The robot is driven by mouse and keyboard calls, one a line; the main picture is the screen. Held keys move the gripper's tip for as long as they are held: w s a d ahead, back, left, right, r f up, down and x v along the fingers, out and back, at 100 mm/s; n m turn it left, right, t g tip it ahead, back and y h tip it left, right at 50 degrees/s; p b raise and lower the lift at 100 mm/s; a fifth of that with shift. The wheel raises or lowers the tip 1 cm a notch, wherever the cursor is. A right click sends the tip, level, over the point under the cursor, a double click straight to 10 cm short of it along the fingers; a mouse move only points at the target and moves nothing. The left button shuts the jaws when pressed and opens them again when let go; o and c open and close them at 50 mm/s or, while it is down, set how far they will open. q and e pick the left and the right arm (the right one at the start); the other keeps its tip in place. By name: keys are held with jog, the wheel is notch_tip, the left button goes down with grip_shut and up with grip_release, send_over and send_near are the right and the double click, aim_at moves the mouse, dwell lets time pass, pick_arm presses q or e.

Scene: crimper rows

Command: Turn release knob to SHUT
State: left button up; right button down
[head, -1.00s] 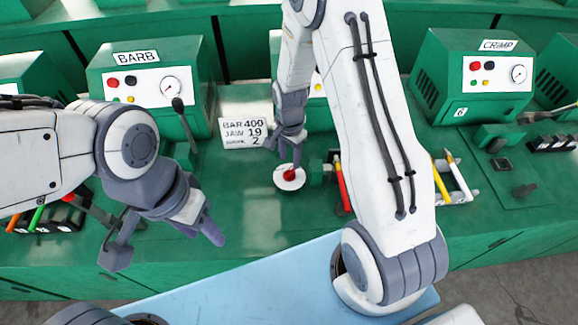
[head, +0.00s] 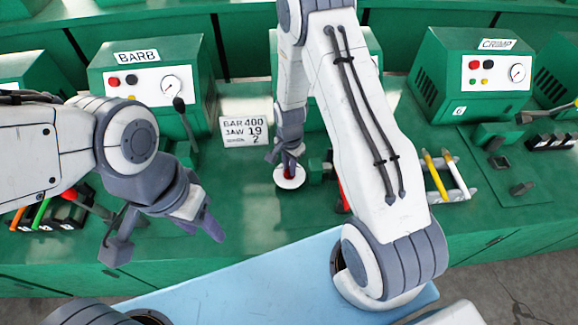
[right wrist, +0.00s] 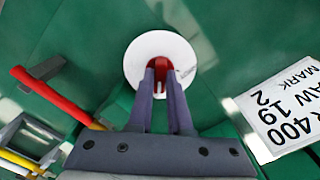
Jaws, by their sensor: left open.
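The release knob (right wrist: 160,66) is a red grip on a round white disc (right wrist: 160,46). In the head view the disc (head: 289,179) lies on the green bench, with the red knob (head: 289,172) partly hidden by my right gripper (head: 291,165). In the right wrist view the two fingers of my right gripper (right wrist: 161,78) stand one on each side of the red grip, close to it; whether they press on it I cannot tell. No SHUT marking is readable. My left gripper (head: 205,228) is open and empty at the left, above the bench front.
A sign (head: 246,132) reading BAR 400, JAW 19 stands behind the disc. A BARB machine (head: 150,90) is at back left, a CRIMP machine (head: 470,80) at back right. A red-handled tool (right wrist: 62,98) lies beside the knob. My right forearm hides part of the bench.

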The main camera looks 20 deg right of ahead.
jog(key=shift+n, duration=0.4)
jog(key=n+b, duration=0.1)
jog(key=n, duration=0.2)
jog(key=shift+w+n, duration=0.1)
jog(key=shift+n, duration=0.3)
jog(key=n+b, duration=0.1)
jog(key=n, duration=0.7)
jog(key=shift+n+b, duration=0.4)
jog(key=n, duration=0.4)
jog(key=shift+n, duration=0.4)
jog(key=c, duration=0.8)
grip_release()
jog(key=shift+c, duration=0.2)
